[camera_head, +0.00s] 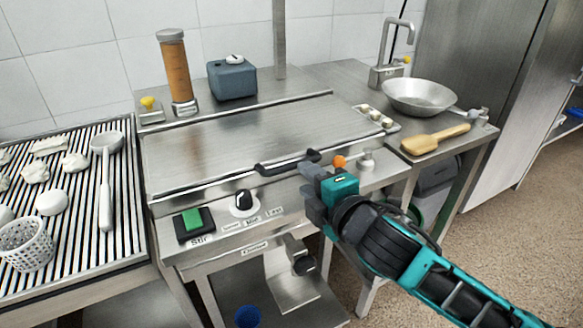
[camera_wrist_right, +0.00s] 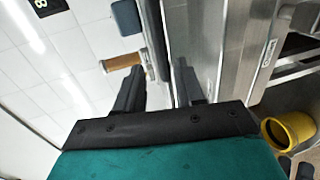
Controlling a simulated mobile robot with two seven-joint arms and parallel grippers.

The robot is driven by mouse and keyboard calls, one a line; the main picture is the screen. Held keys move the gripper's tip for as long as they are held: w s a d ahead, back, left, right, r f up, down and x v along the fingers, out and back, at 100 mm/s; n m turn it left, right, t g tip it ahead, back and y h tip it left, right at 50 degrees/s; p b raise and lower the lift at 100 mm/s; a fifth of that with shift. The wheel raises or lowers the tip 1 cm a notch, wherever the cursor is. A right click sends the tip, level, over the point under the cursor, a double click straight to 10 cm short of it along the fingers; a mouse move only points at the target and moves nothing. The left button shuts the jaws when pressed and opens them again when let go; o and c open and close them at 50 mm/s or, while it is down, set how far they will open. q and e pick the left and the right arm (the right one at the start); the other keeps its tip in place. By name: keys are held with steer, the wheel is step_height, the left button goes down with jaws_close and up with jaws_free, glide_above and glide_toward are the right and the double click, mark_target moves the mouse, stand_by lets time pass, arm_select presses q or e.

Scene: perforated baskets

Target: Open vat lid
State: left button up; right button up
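The vat lid (camera_head: 240,130) is a flat, brushed-metal cover lying closed on the vat, with a black bar handle (camera_head: 285,164) along its front edge. My right gripper (camera_head: 309,187) is just in front of the handle's right end. In the right wrist view its two dark fingers (camera_wrist_right: 160,68) stand apart, with a dark bar, probably the handle, showing between them. I cannot tell whether a finger touches it. The lid's metal face (camera_wrist_right: 182,30) also shows there. My left gripper is not in view.
Below the lid, the front panel has a green stir button (camera_head: 192,219) and a black knob (camera_head: 244,200). An orange-topped part (camera_head: 340,162) sits close to my right gripper.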

mark_target(293, 168)
steer(key=b+x, duration=0.1)
steer(key=x, duration=0.6)
steer(key=shift+w+a, duration=0.15)
steer(key=shift+w, duration=0.2)
steer(key=shift+c, duration=0.5)
jaws_close()
